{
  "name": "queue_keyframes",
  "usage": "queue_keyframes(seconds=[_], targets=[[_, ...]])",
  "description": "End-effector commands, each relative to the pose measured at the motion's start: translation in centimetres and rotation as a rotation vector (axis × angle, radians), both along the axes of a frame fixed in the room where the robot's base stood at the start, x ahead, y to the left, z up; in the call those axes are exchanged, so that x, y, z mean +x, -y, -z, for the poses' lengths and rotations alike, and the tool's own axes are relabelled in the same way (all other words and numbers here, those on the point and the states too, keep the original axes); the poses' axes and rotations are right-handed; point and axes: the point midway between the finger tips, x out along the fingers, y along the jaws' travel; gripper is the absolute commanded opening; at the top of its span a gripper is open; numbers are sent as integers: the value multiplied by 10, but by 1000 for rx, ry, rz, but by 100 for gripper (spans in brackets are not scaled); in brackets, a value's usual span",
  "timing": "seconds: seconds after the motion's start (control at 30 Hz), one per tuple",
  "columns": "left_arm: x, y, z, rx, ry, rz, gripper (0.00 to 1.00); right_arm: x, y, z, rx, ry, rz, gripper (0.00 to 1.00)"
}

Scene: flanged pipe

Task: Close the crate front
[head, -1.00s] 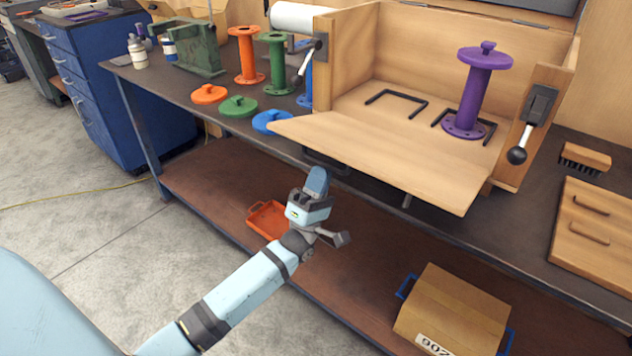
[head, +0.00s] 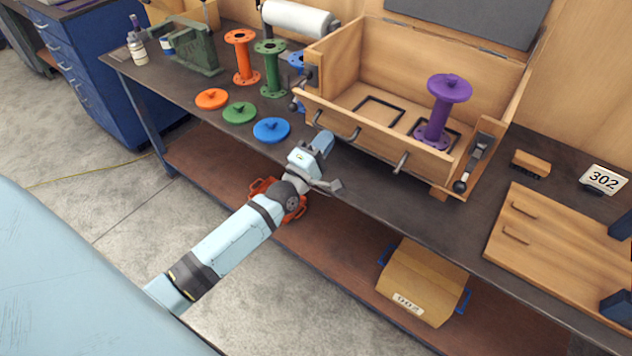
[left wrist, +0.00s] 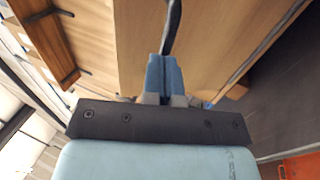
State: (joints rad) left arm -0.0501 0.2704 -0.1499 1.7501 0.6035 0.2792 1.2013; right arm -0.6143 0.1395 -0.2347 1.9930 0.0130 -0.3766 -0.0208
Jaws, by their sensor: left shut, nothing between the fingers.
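The wooden crate (head: 347,50) stands on the bench. Its hinged front panel (head: 375,140) is raised, close to upright; a slight outward lean cannot be ruled out. Dark bar handles (head: 335,128) (head: 402,162) are on its outer face. Lever latches sit at the crate's left (head: 311,77) and right (head: 478,150) front corners. My left gripper (head: 325,143) is shut and empty, outside the panel near its left handle. In the left wrist view its blue fingers (left wrist: 163,75) point at the wood, by a dark bar (left wrist: 172,25); contact is unclear. My right gripper is out of view.
A purple flanged pipe (head: 439,112) stands inside the crate. Blue (head: 271,130), green (head: 239,112) and orange (head: 212,98) lids lie left of it. A brush (head: 531,163) and a wooden board (head: 545,240) lie right. A box (head: 423,282) is on the lower shelf.

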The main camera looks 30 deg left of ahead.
Motion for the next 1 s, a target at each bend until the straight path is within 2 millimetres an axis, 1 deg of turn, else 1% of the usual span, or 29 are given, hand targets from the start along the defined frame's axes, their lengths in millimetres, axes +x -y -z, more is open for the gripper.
queue_keyframes(seconds=[0.03,0.1,0.2,0.4,0.6,0.8,1.0], targets=[[6,1,-18,-2,-37,0,0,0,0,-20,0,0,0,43],[15,1,-25,4,-68,-1,0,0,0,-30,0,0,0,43],[29,2,-34,5,-64,0,0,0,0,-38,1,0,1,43],[55,4,-49,4,-61,-1,0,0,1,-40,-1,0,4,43],[76,6,-58,4,-62,-1,0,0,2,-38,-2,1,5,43],[89,7,-64,5,-62,-1,0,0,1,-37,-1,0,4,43],[95,7,-67,4,-61,-1,0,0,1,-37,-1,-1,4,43]])
